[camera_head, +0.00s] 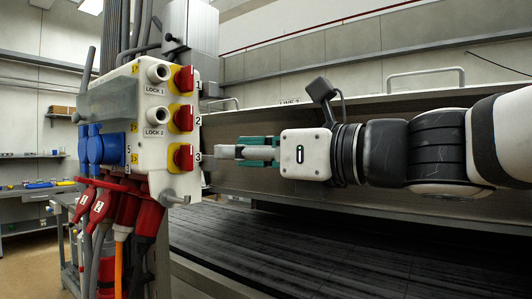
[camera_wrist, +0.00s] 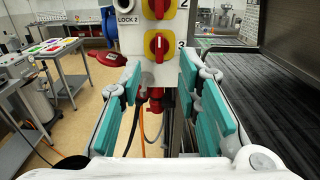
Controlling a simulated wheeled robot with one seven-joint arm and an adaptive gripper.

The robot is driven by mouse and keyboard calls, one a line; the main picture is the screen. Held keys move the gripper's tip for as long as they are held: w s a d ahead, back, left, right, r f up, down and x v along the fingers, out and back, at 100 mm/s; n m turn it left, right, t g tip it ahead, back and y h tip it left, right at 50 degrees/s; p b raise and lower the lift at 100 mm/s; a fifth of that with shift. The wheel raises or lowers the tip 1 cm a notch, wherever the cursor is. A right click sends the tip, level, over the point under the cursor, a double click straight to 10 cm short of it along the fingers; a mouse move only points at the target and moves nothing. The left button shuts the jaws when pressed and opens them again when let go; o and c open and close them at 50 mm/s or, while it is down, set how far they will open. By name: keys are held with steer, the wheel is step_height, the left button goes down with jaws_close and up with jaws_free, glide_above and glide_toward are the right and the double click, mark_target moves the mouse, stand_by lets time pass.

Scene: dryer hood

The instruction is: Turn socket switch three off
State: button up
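Socket switch three (camera_head: 184,157) is a red rotary knob on a yellow plate, lowest of three on the side of the grey socket box (camera_head: 155,105). It also shows in the wrist view (camera_wrist: 158,46), ahead of the fingers and near the top, with its handle looking roughly upright. My gripper (camera_head: 222,152) points left at about the height of switch three, a short way to its right in the head view. In the wrist view its teal-padded fingers (camera_wrist: 160,72) are spread apart with nothing between them. The knob looks clear of the fingers.
Switch two (camera_head: 183,118) and switch one (camera_head: 183,79) sit above switch three. Red plugs (camera_head: 103,205) and cables hang below the box, and blue sockets (camera_head: 95,150) are on its front. A dark slatted conveyor bed (camera_head: 300,260) lies below my arm.

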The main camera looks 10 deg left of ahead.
mark_target(191, 152)
steer(key=x, duration=1.1)
steer(key=shift+s, duration=0.1)
jaws_close()
